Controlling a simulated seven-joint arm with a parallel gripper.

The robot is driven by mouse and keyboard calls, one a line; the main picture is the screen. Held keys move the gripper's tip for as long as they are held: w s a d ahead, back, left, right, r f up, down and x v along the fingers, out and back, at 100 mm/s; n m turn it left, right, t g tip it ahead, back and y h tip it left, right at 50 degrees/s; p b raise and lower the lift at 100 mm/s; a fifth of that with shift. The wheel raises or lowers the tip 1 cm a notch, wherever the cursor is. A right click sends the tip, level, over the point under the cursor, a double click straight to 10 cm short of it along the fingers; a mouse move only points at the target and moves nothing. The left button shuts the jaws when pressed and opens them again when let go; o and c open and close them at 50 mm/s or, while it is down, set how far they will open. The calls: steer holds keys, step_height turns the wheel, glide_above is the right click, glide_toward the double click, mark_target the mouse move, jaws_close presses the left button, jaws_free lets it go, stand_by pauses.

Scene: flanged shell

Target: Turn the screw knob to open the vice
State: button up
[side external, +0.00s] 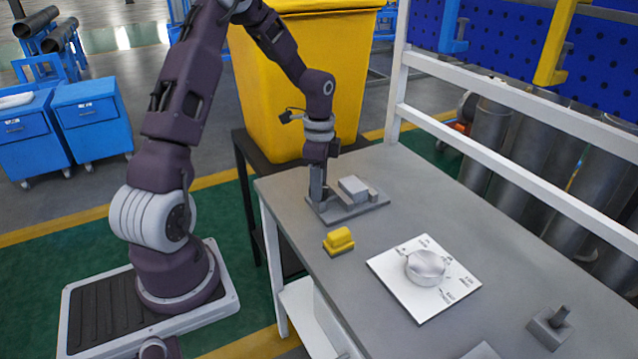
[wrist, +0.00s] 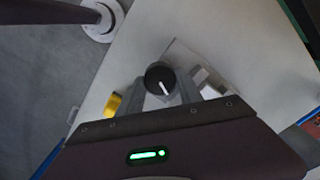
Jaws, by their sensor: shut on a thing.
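The vice (side external: 353,187) is a grey plate with raised pale blocks, near the far left end of the grey bench. My gripper (side external: 317,192) points down at the vice's left end and hides the knob in the side view. In the wrist view, the black screw knob (wrist: 157,72) with a white pointer line sits at the fingertips. My gripper (wrist: 163,92) is shut on this knob, one finger on each side. Part of the vice (wrist: 209,88) shows to the right, partly hidden by my gripper.
A small yellow block (side external: 339,239) and a white panel with a silver dial (side external: 427,264) stand nearer on the bench. A grey block with a peg (side external: 550,326) is at front right. A large yellow bin (side external: 301,80) stands behind; a white rail (side external: 510,152) runs along the back.

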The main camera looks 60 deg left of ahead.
steer(key=n, duration=0.5)
steer(key=shift+n, duration=0.3)
steer(key=n, duration=0.4)
steer(key=shift+w+n, duration=0.1)
steer(key=shift+n, duration=0.2)
steer(key=n, duration=0.4)
steer(key=shift+n, duration=2.5)
steer(key=o, duration=1.4)
steer(key=shift+c, duration=0.2)
